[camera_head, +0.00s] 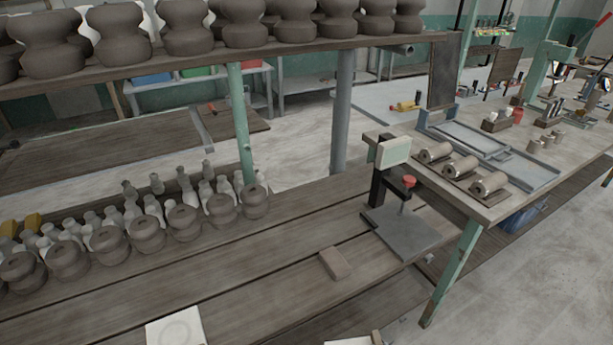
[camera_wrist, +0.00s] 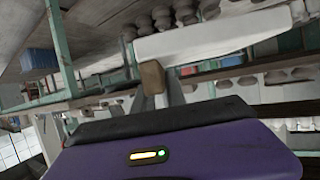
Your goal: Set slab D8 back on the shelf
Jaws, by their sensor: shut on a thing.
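My gripper (camera_wrist: 160,78) shows in the wrist view, with its purple and black housing filling the lower part. It appears shut on a pale slab (camera_wrist: 212,38), seen nearly edge-on across the upper middle. The fingers are largely hidden, so the exact grip is unclear. In the head view, a pale slab-like edge (camera_head: 350,341) and a dark part are cut off at the bottom, right of centre. Another pale square piece (camera_head: 176,328) with a faint ring mark lies on the wooden shelf (camera_head: 240,285) at the lower left. No D8 label is legible.
A brown block (camera_head: 335,263) lies on the shelf, left of a press-like stand (camera_head: 400,230). Rows of clay pots (camera_head: 184,221) and white bottles occupy the shelf's left. An upper shelf holds large dark pots (camera_head: 122,35). Bare planks lie between the pots and the block.

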